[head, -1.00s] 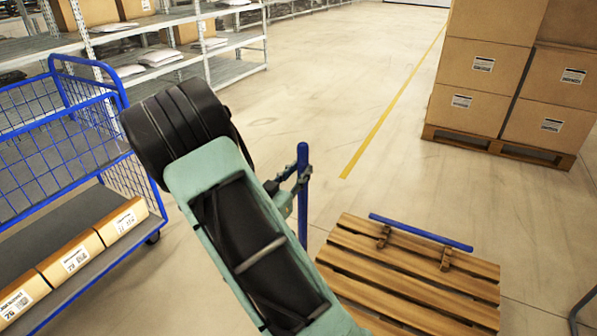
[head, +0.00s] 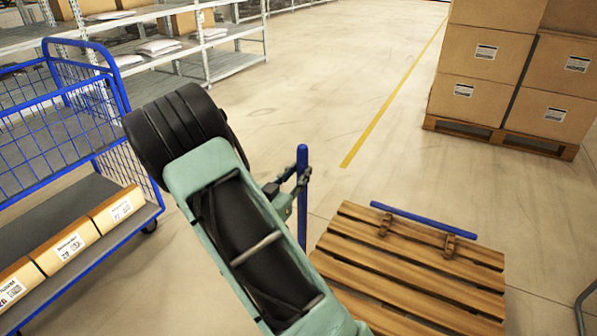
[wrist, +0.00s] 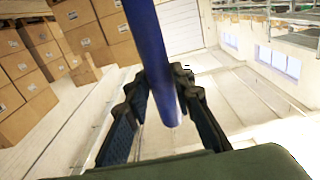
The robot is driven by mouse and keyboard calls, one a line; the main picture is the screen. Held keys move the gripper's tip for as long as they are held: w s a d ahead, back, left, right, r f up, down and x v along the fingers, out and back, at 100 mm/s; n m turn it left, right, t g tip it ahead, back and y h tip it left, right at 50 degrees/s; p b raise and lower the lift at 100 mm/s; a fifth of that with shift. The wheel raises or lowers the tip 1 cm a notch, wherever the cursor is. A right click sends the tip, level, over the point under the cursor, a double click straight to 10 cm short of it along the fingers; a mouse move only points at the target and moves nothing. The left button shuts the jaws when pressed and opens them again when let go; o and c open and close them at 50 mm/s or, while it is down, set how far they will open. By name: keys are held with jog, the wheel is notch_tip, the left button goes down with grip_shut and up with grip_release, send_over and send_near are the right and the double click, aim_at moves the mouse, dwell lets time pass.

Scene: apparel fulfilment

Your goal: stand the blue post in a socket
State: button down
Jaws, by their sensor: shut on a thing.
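A blue post (head: 302,190) stands upright in my gripper (head: 289,190), right of my arm in the head view. In the wrist view, my gripper (wrist: 163,100) is shut with its two dark fingers on either side of the blue post (wrist: 152,45). The post's end shows between the fingers. In the head view, the post's lower part passes beside my arm, and I cannot tell where it ends. A second blue post (head: 423,219) lies across two small wooden blocks on a slatted wooden pallet (head: 400,268). No socket can be made out.
A blue wire-sided trolley (head: 155,208) with cartons (head: 66,246) on its deck stands at left. Grey shelving (head: 235,62) is behind it. Stacked boxes (head: 490,95) on a pallet stand at back right. The floor between is clear.

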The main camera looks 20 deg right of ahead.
aim_at(300, 194)
jog(key=shift+f+b, duration=1.95)
jog(key=shift+f, duration=1.95)
jog(key=c, duration=1.6)
grip_release()
jog(key=shift+f, duration=0.1)
jog(key=v, duration=1.2)
jog(key=shift+s, duration=0.1)
